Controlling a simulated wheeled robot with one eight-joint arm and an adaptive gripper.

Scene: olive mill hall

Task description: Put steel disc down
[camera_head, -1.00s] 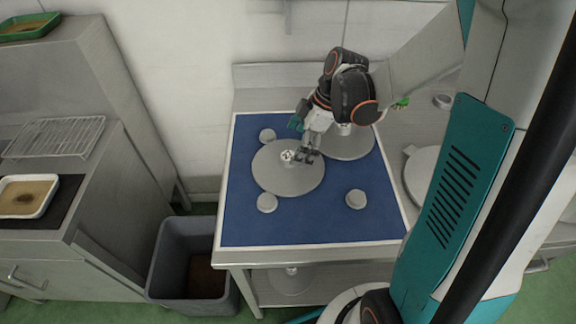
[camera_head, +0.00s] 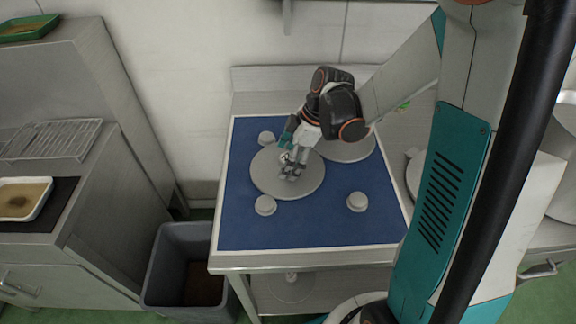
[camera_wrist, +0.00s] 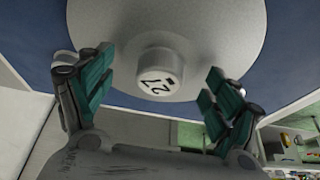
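A grey steel disc (camera_head: 287,185) lies on the blue mat (camera_head: 310,226) on the table. In the wrist view the disc (camera_wrist: 215,30) fills the top, and its round central knob (camera_wrist: 160,72) faces me with a dark printed mark on its end. My gripper (camera_head: 289,170) is over the middle of the disc in the head view and hides most of the knob there. In the wrist view my gripper (camera_wrist: 160,93) has its teal-padded fingers spread wide, one on each side of the knob, with visible gaps. It looks open and holds nothing.
A second grey disc (camera_head: 348,149) lies behind, partly under my arm. Small round grey pucks (camera_head: 357,202) stand on the mat around the discs. A grey bin (camera_head: 165,275) stands left of the table. The front of the mat is mostly clear.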

